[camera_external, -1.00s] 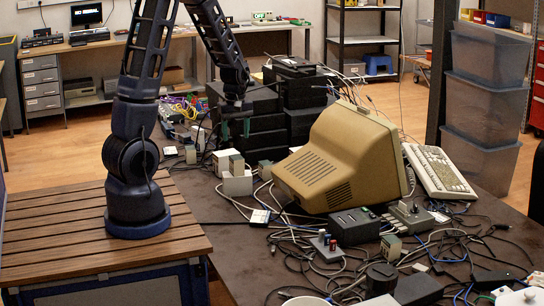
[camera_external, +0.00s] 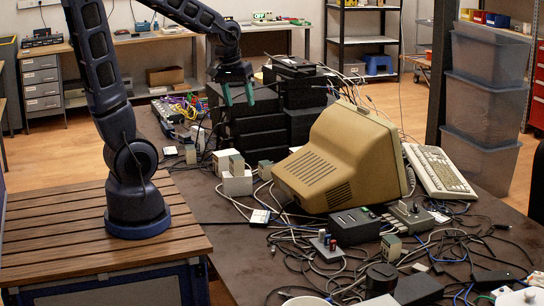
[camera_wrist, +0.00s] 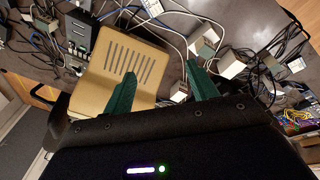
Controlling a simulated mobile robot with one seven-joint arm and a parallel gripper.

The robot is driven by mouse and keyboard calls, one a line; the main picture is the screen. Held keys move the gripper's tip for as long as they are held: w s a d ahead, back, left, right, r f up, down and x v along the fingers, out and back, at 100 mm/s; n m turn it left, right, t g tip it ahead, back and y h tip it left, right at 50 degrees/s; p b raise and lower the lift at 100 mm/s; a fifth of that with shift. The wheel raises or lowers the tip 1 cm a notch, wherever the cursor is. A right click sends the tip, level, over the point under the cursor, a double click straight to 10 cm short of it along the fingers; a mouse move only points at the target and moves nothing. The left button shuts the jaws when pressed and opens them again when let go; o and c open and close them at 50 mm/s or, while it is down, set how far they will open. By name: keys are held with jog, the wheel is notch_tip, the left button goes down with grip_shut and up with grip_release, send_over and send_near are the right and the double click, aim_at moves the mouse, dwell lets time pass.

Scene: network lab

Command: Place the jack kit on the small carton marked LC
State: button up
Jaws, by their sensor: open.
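No LC mark is readable. My gripper (camera_external: 238,94) is open and empty, well above the boxes. Its green fingers stand wide apart in the wrist view (camera_wrist: 160,72).
A beige monitor (camera_external: 345,160) lies right of the cartons. Stacked black devices (camera_external: 250,125) stand behind them. Cables and small devices crowd the front right; the dark tabletop (camera_external: 205,205) at front left is mostly bare.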

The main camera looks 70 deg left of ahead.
jog(key=s+d+r+m+t, duration=0.2)
jog(key=s+d+r+m, duration=0.5)
jog(key=s, duration=0.4)
jog(key=d+m, duration=0.1)
jog(key=d, duration=0.1)
jog(key=shift+s+d+r, duration=0.2)
jog(key=shift+s+d, duration=0.2)
